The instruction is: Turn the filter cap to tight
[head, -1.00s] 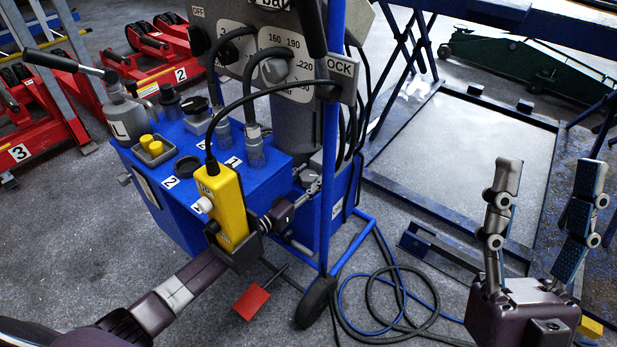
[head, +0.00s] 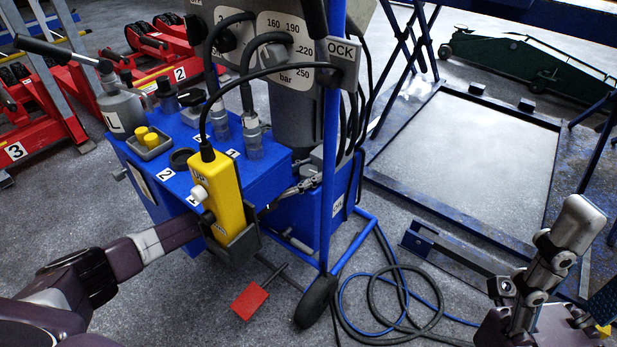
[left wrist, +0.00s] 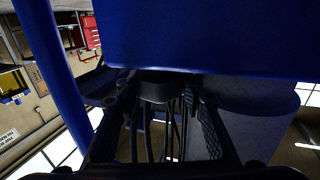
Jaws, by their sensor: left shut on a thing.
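My left gripper (head: 308,184) reaches behind the yellow pendant to the side of the blue trolley (head: 278,172). Its fingertips are at a small grey part (head: 318,160) below the grey cylinder. In the left wrist view, the left gripper (left wrist: 160,98) has its fingers on both sides of a dark grey piece (left wrist: 157,88) under a blue panel. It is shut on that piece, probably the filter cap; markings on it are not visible. My right gripper (head: 585,270) is at the lower right, fingers apart and empty, partly cut off by the frame.
The yellow pendant (head: 226,192) hangs in front of my left wrist. Hoses and a blue post (head: 330,150) stand close to the left fingers. A red pedal (head: 249,302) and looped cables (head: 400,320) lie low.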

